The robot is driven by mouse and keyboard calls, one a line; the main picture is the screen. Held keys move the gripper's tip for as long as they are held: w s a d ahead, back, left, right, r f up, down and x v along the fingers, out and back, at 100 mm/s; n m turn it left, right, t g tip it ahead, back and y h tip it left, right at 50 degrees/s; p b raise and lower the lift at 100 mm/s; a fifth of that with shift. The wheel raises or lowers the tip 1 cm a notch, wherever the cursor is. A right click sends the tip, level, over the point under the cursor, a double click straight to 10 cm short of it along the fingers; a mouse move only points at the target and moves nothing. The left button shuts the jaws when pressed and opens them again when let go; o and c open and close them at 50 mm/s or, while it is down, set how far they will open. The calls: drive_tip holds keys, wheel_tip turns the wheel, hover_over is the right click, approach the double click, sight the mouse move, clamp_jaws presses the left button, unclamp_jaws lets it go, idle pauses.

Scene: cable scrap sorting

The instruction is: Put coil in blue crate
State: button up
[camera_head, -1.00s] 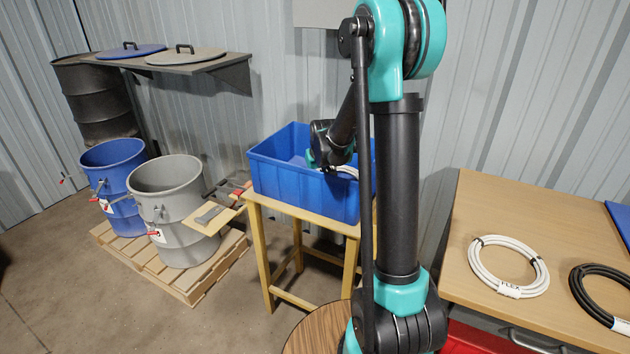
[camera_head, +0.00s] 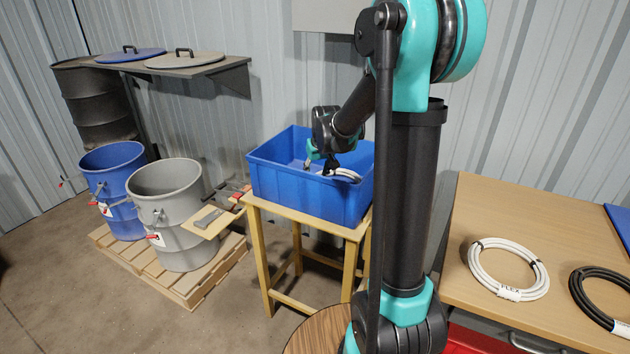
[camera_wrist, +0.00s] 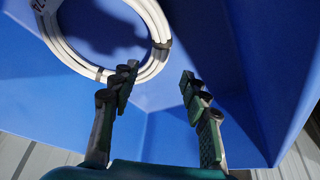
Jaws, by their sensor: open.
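The blue crate (camera_head: 305,193) stands on a small wooden stand in the middle of the head view. A white coil (camera_head: 345,175) lies inside it, partly hidden by the crate wall. In the wrist view the white coil (camera_wrist: 152,68) rests against the blue crate (camera_wrist: 262,70), with dark bands around it. My gripper (camera_wrist: 160,82) is open inside or just over the crate, its fingers apart. The left finger is close to the coil's edge; nothing is held between the fingers. In the head view my gripper (camera_head: 322,163) is partly hidden by the crate.
A second white coil (camera_head: 508,268) and a black coil (camera_head: 585,290) lie on the table (camera_head: 480,215) at right. A blue drum (camera_head: 125,195) and a grey drum (camera_head: 178,215) stand on a pallet at left. A small board with tools (camera_head: 212,217) juts out beside the crate.

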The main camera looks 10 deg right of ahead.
drive_tip(key=v, duration=0.5)
drive_tip(key=shift+s+r, duration=0.1)
drive_tip(key=shift+r, duration=0.25)
drive_tip(key=shift+d, duration=0.1)
